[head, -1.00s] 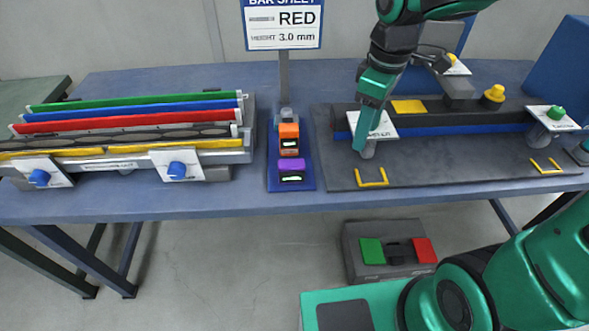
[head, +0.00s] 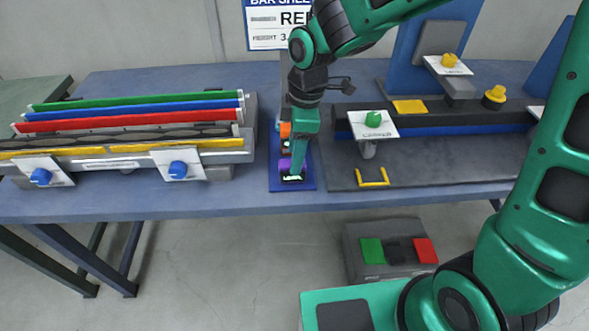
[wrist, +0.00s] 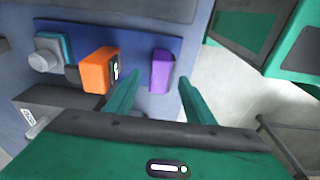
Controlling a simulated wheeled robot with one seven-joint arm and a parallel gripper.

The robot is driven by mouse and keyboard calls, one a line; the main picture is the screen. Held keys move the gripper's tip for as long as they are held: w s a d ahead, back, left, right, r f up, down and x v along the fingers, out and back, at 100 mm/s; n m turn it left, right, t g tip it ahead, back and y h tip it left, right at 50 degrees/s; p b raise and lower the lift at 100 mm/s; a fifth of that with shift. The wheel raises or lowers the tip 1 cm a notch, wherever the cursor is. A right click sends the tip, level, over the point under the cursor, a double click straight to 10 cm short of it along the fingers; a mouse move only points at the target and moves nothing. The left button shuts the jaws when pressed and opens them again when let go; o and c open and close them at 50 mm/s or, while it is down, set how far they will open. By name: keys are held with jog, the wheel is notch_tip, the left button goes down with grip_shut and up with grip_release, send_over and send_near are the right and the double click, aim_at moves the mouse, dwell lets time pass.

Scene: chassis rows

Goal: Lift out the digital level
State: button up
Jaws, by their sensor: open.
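Two small block-shaped instruments with displays stand on a blue tray (head: 306,182): an orange one (head: 285,130) and a purple one (head: 285,179). I cannot tell which is the digital level. My gripper (head: 297,170) is above the tray, pointing down, and partly hides both. In the wrist view, my open gripper (wrist: 159,77) has the purple block (wrist: 161,71) beyond and between its fingertips, with nothing gripped. The orange block (wrist: 97,70) is left of the left finger, its display facing the purple block.
A sign reading RED, partly covered by my arm, stands behind the tray (head: 262,28). At left a rack (head: 225,155) holds coloured bars. A button box (head: 395,225) is below the table.

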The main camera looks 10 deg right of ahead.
aim_at(285, 177)
jog(key=shift+a+f, duration=0.2)
jog(key=shift+f, duration=0.8)
jog(key=shift+a+f, duration=0.15)
jog(key=shift+f, duration=0.8)
jog(key=shift+c, duration=0.5)
grip_shut()
